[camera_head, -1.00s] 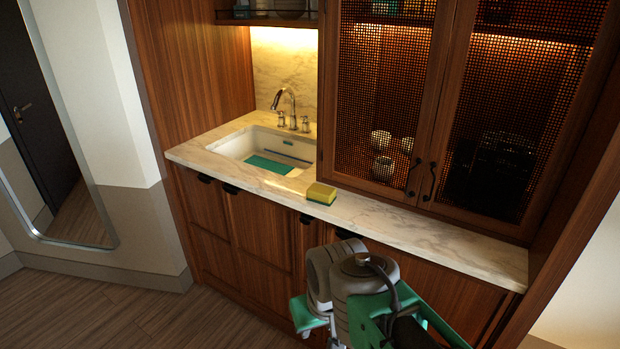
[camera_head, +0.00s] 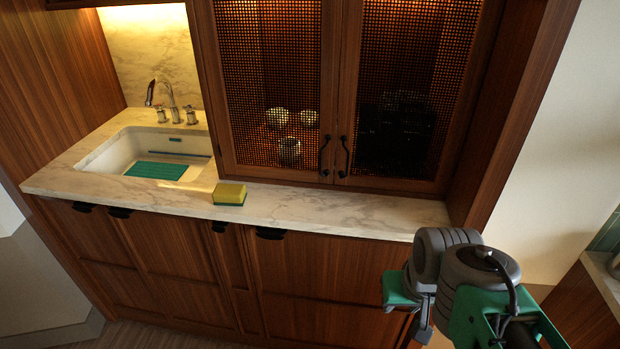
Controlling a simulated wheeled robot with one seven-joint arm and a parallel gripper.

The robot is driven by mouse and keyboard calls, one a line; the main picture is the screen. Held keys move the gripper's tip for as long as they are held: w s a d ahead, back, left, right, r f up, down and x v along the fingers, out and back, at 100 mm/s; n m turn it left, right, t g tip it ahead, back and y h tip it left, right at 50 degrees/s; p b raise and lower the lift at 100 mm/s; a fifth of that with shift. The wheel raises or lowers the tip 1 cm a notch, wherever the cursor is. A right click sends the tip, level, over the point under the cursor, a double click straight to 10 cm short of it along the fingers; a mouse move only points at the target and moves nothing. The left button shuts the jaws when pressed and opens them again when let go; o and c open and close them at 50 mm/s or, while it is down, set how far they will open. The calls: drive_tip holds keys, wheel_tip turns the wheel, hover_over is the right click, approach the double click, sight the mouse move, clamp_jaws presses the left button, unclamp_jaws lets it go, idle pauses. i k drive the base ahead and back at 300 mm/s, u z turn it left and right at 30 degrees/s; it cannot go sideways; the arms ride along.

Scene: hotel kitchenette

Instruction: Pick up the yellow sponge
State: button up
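The yellow sponge (camera_head: 230,192) has a green underside and lies on the marble counter (camera_head: 330,213), just right of the sink and close to the counter's front edge. Nothing touches it. My arm, grey and green, shows at the lower right, in front of the counter and well to the right of the sponge. My gripper (camera_head: 421,327) seems to hang below the wrist at the bottom of the picture. It is small and partly hidden, so I cannot tell whether its fingers are open.
The white sink (camera_head: 112,153) with a green mat (camera_head: 156,171) and a faucet (camera_head: 172,98) is left of the sponge. A mesh-door cabinet (camera_head: 335,182) stands on the counter behind. Dark handles (camera_head: 270,233) stick out from the lower doors. The counter right of the sponge is clear.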

sight(230, 195)
drive_tip(key=z, duration=0.35)
drive_tip(key=i, duration=0.6)
drive_tip(key=u, duration=3.55)
drive_tip(key=i, duration=0.5)
drive_tip(key=z, duration=0.1)
